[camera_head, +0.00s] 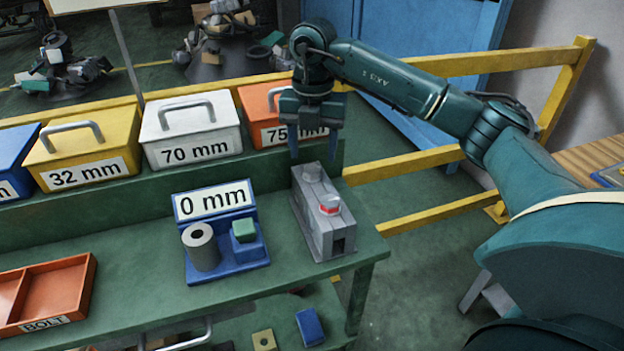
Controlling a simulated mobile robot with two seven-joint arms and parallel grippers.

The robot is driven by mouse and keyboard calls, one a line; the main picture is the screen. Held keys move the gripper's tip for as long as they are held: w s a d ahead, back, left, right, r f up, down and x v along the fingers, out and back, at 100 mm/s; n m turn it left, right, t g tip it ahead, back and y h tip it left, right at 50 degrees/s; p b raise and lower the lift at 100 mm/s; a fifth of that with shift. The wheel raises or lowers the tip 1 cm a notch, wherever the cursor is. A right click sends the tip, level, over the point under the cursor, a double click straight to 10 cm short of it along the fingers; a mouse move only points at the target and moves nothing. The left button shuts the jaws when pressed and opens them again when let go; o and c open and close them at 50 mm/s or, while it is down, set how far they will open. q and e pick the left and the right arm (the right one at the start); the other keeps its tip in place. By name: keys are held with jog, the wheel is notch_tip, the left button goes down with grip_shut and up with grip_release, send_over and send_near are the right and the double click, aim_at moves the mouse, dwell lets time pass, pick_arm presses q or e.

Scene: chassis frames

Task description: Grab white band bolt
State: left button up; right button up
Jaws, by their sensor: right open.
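A grey block (310,223) stands near the right end of the green bench. On its top are two grey bolt heads. The front bolt (329,208) has a red band. The rear bolt (312,171) is pale grey and shows no coloured band; I cannot clearly make out a white one. My right gripper (315,155) points down just above and behind the rear bolt, its two fingers apart with nothing between them. My left gripper is not in view.
A blue stand marked 0 mm (226,262) holds a grey cylinder (201,248) and a green-topped piece (244,230) left of the block. Lidded boxes marked 32, 70 and 75 mm line the back. An orange BOLT tray (86,285) lies at left. Yellow rails (410,162) stand behind.

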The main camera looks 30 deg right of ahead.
aim_at(312, 168)
notch_tip(312, 168, down, 4)
jog(key=shift+s+a+f, duration=0.1)
jog(key=shift+a, duration=0.05)
jog(key=shift+c, duration=0.5)
grip_shut()
